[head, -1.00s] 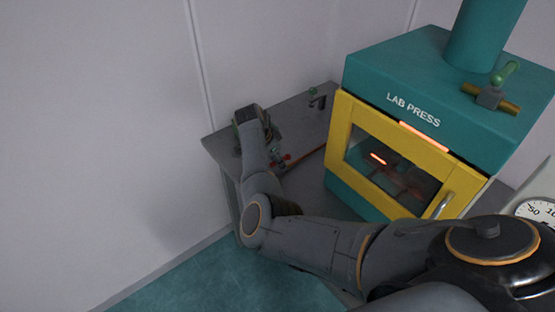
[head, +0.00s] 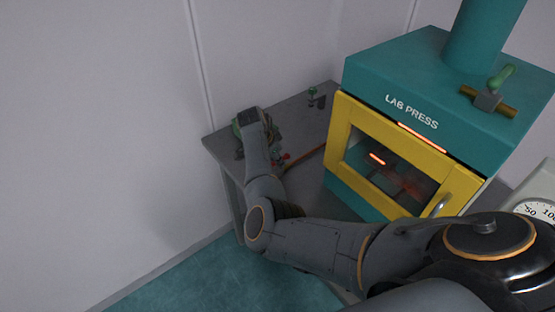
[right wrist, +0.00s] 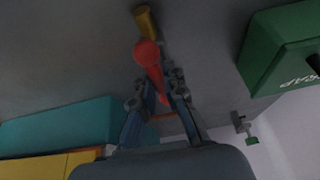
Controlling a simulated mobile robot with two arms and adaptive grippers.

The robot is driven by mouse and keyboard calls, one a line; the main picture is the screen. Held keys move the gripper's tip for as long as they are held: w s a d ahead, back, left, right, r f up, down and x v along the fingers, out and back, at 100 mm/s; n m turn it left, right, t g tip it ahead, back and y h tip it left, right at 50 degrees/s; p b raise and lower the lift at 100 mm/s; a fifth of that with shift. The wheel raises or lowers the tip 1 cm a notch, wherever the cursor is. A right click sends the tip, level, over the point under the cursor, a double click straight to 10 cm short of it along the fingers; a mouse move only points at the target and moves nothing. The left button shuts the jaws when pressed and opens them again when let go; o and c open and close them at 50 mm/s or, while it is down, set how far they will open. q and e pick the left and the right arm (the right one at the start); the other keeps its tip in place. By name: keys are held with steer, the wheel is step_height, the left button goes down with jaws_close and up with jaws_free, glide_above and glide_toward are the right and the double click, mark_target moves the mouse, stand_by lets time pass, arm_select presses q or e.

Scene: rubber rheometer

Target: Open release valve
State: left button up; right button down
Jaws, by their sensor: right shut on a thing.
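A red lever with a ball end (right wrist: 147,54), which looks like the release valve's handle, shows in the right wrist view. My right gripper (right wrist: 165,97) is shut on the lever's shaft, with the ball sticking out beyond the fingertips. A short brass cylinder (right wrist: 147,22) lies just past the ball. In the head view the red lever (head: 284,156) shows as a small red spot on the grey bench, beside my right gripper (head: 276,160), partly hidden by my arm. The valve body cannot be made out. My left gripper is not in view.
The teal lab press (head: 420,85) with its shut yellow door (head: 365,165) stands right of my arm. A green-handled brass valve (head: 488,98) sits on its top. A small green-topped fixture (head: 312,96) stands on the grey bench (head: 300,115). A green box (right wrist: 280,50) shows in the wrist view.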

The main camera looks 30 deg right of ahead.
steer(key=c, duration=1.4)
jaws_free()
steer(key=shift+r, duration=0.1)
steer(key=v, duration=1.2)
